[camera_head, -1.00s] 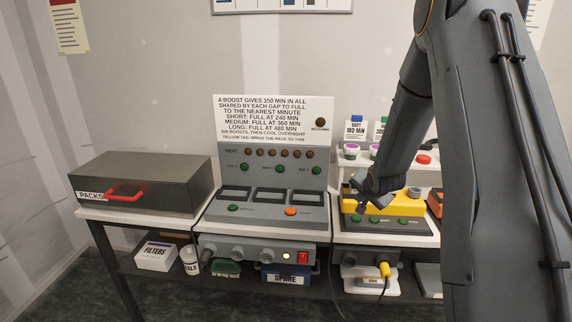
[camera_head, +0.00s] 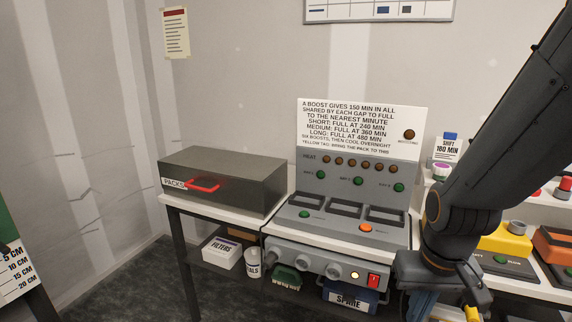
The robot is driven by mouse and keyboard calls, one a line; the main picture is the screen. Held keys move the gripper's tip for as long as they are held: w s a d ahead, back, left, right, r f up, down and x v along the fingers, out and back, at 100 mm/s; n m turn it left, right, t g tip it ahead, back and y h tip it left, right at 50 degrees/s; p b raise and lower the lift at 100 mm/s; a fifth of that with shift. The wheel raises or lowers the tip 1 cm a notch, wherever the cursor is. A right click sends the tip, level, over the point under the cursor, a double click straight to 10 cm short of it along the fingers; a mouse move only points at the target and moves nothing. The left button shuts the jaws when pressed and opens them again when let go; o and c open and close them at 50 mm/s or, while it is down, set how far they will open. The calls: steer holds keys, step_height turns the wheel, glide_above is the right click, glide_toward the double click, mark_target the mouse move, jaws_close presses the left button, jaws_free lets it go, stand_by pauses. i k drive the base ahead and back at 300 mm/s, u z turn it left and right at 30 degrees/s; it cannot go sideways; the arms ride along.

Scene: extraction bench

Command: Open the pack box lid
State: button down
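The pack box (camera_head: 235,180) is a dark grey box marked PACKS on the left end of the bench. Its lid (camera_head: 225,161) is shut, and a red bar handle (camera_head: 203,186) is on its front. My arm comes down at the right, with its lower end (camera_head: 438,270) in front of the bench's right part. It is well to the right of the pack box and apart from it.
A grey console (camera_head: 338,213) with a sign, lamps and three slots stands right of the box. Yellow (camera_head: 504,243) and orange units are further right. A FILTERS box (camera_head: 222,252) and a cup (camera_head: 253,263) sit on the lower shelf.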

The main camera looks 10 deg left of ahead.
mark_target(234, 179)
steer(key=z, duration=0.05)
steer(key=k, duration=0.5)
steer(key=u, duration=1.1)
steer(key=i, duration=0.7)
steer(key=z, duration=0.55)
